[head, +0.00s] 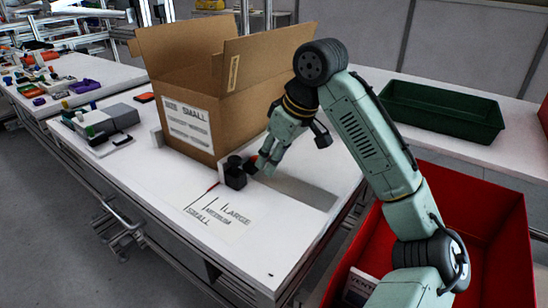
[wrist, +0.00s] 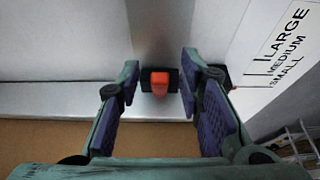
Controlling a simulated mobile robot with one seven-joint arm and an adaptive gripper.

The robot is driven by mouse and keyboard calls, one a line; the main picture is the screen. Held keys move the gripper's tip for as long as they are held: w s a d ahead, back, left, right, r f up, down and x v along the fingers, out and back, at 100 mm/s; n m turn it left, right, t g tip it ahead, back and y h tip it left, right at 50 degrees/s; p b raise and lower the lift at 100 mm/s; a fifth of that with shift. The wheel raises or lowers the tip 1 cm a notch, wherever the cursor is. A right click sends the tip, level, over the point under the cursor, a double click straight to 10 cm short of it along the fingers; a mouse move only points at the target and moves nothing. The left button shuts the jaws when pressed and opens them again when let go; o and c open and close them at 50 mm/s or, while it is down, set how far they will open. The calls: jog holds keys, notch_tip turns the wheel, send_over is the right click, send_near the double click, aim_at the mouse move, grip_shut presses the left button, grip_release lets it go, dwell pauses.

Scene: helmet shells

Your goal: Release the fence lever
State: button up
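The fence lever shows in the wrist view as a small orange-red lever (wrist: 160,83) on a dark mount. My gripper (wrist: 160,76) is open, with one finger on each side of the lever and gaps between the fingers and the orange part. In the head view my gripper (head: 262,168) points down beside the lower right corner of the cardboard box. A black block (head: 235,173) stands on the table just left of the fingers. The lever is mostly hidden by the fingers in the head view.
The open cardboard box (head: 195,85) labelled SMALL stands close behind my gripper. SMALL, MEDIUM and LARGE marks (head: 220,215) are on the white table. A red bin (head: 490,235) is at the right, and a green tray (head: 440,108) is on the back table.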

jog(key=shift+c, duration=0.5)
grip_shut()
